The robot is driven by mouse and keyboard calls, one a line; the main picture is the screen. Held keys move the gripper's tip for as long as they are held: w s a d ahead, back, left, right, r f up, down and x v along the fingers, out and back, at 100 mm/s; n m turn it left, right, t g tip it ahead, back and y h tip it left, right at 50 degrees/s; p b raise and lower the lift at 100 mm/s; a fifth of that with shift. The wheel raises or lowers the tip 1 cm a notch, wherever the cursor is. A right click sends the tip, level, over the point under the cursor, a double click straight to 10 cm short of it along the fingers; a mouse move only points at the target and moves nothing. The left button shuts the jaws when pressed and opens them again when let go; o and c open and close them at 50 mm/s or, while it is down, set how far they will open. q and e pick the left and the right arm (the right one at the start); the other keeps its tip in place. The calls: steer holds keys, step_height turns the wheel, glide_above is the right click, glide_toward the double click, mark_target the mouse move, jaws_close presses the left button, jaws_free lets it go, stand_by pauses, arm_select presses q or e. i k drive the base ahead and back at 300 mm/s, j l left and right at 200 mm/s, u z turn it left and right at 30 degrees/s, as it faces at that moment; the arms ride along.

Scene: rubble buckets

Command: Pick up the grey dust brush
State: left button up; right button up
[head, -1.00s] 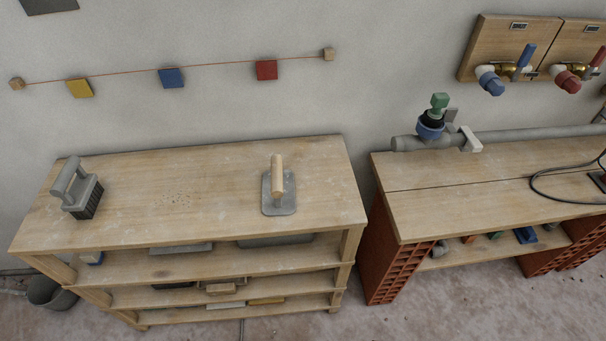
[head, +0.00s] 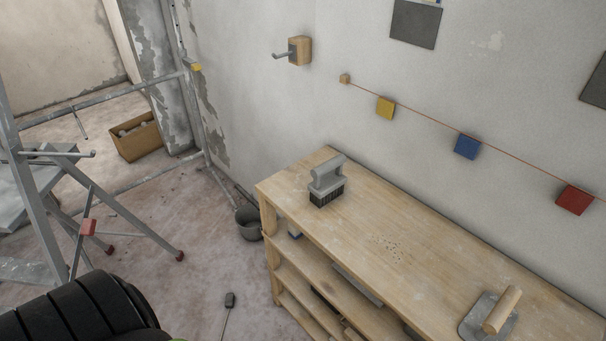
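The grey dust brush (head: 327,183) stands on the top of the wooden shelf unit (head: 350,229), near its left end. Its grey handle is up and its dark bristles are down on the wood. Neither of my grippers shows in the head view. A black ribbed part of my own arm fills the lower left corner. Nothing touches the brush.
A trowel (head: 489,316) with a wooden handle lies farther right on the same top. A dark bucket (head: 248,223) stands on the floor left of the unit. A metal ladder-like frame (head: 40,200) and a cardboard box (head: 137,139) are at the left.

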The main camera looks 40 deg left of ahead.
mark_target(328, 184)
steer(key=i+u, duration=0.15)
steer(key=u, duration=0.2)
steer(key=i+u, duration=0.15)
steer(key=u, duration=0.25)
steer(key=i+u, duration=0.15)
steer(key=u, duration=0.2)
